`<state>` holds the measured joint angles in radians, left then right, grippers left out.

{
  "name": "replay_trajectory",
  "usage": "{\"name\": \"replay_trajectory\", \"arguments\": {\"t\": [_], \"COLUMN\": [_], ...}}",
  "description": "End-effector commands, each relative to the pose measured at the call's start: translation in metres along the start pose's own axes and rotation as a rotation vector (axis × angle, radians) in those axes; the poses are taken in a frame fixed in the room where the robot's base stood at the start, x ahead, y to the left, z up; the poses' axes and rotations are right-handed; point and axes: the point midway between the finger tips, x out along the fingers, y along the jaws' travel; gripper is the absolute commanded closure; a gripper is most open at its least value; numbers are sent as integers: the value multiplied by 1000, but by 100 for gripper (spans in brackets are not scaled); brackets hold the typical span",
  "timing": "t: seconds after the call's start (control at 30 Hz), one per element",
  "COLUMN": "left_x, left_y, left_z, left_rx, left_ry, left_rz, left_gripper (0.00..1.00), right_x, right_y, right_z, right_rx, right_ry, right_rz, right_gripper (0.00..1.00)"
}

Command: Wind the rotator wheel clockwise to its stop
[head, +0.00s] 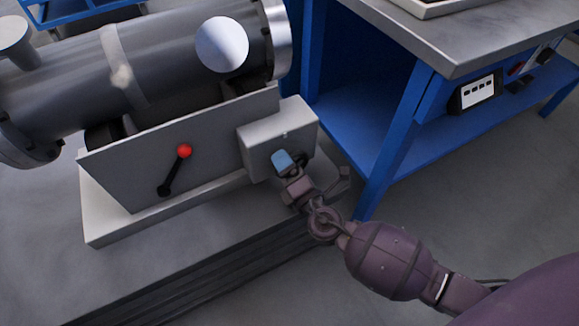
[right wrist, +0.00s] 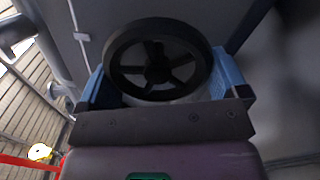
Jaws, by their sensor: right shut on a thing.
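The rotator wheel (right wrist: 157,62) is a dark spoked handwheel on the face of a grey box (head: 290,135) at the shell's right end. In the right wrist view it sits between the blue fingers of my right gripper (right wrist: 165,85), which is shut on its rim. In the head view my right gripper (head: 284,162) reaches the front of the box from the lower right and hides most of the wheel. No turn mark shows on the wheel. My left gripper is not in view.
A large grey flanged shell (head: 180,60) lies behind a grey panel (head: 130,165) with a red-knobbed black lever (head: 175,170). A blue workbench (head: 390,150) with a metal top stands close at the right. Floor in front is clear. A red bar (right wrist: 30,163) shows at the wrist view's lower left.

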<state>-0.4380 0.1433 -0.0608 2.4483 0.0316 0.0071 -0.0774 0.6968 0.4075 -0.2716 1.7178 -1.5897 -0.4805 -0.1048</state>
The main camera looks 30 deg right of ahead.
Motion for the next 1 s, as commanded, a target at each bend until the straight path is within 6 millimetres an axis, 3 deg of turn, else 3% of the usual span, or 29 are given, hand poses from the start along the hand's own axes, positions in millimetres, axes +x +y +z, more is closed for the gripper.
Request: {"name": "replay_trajectory", "arguments": {"t": [0.3, 0.77, 0.8, 0.83, 1.0], "left_x": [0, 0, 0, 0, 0], "left_y": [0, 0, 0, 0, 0], "left_z": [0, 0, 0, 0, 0], "left_rx": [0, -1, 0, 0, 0], "left_ry": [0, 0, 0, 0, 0], "left_rz": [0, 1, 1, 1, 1], "left_gripper": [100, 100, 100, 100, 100], "right_x": [1, 2, 2, 2, 1], "right_y": [3, 3, 3, 3, 2], "right_z": [1, 1, 1, 1, 1], "right_rx": [97, 110, 110, 110, 110], "right_ry": [-2, -3, -3, -3, -2], "right_rz": [4, 4, 4, 4, 2], "right_gripper": [31, 31, 6, 1, 0]}}
